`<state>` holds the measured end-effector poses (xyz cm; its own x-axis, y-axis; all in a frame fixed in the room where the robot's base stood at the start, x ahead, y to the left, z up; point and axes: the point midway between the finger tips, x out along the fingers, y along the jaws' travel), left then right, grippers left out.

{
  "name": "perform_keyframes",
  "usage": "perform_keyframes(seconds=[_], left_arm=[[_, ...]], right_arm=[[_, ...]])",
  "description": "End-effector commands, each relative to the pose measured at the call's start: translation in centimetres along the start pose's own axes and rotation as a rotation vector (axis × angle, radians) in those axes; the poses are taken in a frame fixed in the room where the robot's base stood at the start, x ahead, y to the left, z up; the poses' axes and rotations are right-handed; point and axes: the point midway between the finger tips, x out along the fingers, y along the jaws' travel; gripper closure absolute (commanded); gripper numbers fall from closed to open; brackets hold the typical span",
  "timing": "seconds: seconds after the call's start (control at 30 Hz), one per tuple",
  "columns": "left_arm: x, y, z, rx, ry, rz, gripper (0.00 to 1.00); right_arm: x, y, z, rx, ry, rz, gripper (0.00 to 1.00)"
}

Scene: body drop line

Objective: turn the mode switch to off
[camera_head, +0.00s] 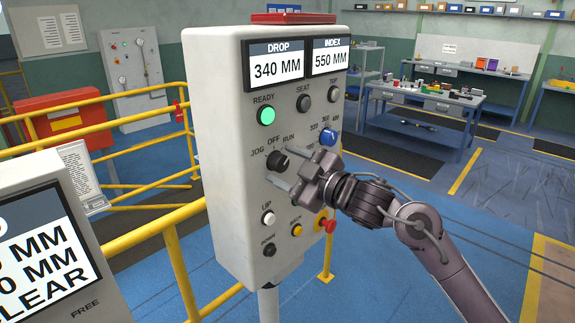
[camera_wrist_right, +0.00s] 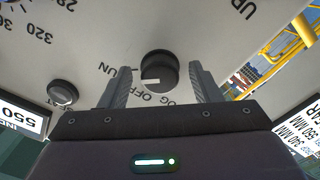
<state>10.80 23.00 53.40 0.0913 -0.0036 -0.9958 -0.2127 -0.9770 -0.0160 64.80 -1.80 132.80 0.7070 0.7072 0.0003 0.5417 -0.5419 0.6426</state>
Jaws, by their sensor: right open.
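The mode switch (camera_head: 278,161) is a black round knob on the front of the grey control box, under the labels JOG, OFF and RUN. It also shows in the right wrist view (camera_wrist_right: 160,72), where its white pointer lies toward the RUN side; the exact setting is hard to read. My right gripper (camera_head: 288,170) is open in front of the box. In the wrist view its fingers (camera_wrist_right: 163,88) stand apart, one on each side of the knob, with gaps visible. I cannot tell how deep they reach. My left gripper is not in view.
The box (camera_head: 215,130) carries a green READY lamp (camera_head: 266,116), a blue knob (camera_head: 328,136), a white UP button (camera_head: 268,218) and a red stop button (camera_head: 328,225). Yellow railings (camera_head: 150,185) stand at left. A second panel (camera_head: 40,250) is at lower left.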

Motion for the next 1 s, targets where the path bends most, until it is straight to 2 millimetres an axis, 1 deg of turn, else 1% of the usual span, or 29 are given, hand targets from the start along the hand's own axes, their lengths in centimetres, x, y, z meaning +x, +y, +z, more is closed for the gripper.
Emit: perform_keyframes(seconds=[0.03,0.3,0.33,0.37,0.67,0.87,1.0], left_arm=[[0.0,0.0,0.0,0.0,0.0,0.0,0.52],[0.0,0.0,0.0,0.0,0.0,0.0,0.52],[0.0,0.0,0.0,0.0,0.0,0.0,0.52],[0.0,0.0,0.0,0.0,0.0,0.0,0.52],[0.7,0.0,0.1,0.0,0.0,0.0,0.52],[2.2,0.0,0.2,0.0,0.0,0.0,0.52],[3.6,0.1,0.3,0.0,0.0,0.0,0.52]], right_arm=[[0.0,0.0,0.0,0.0,0.0,0.0,0.47],[0.0,0.0,0.0,0.0,0.0,0.0,0.82],[0.0,0.0,0.0,0.0,0.0,0.0,0.86],[0.0,0.0,0.0,0.0,0.0,0.0,0.87],[0.0,-0.1,0.2,-0.045,-0.001,-0.001,0.87],[-0.1,-0.1,0.3,-0.16,-0.001,0.001,0.87],[0.0,-0.2,0.4,-0.277,-0.001,0.0,0.87]])
